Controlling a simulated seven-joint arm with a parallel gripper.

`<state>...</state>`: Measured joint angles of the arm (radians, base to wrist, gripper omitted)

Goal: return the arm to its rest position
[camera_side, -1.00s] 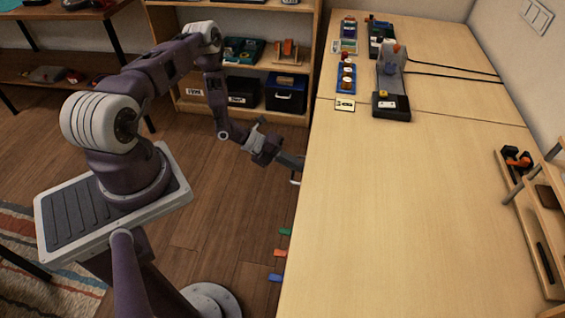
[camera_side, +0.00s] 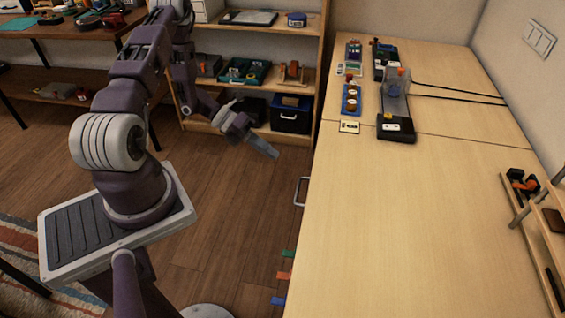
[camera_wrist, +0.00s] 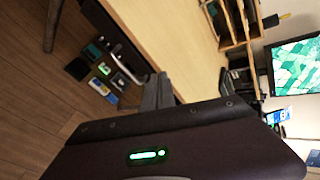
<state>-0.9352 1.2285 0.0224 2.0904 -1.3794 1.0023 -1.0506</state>
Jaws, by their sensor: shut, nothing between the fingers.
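My gripper (camera_side: 262,148) is shut and empty in the side view. It hangs in the air over the floor, left of the table's left edge and in front of the shelf, with its fingers pointing down to the right. In the wrist view, my gripper's fingers (camera_wrist: 158,92) show at the middle, in front of the table edge.
The long wooden table (camera_side: 400,230) is mostly bare. At its back stand a grey and black device (camera_side: 395,105) with cables and a blue tray (camera_side: 351,98). An open shelf (camera_side: 225,125) with boxes stands behind my gripper. A small rack (camera_side: 540,215) is at right.

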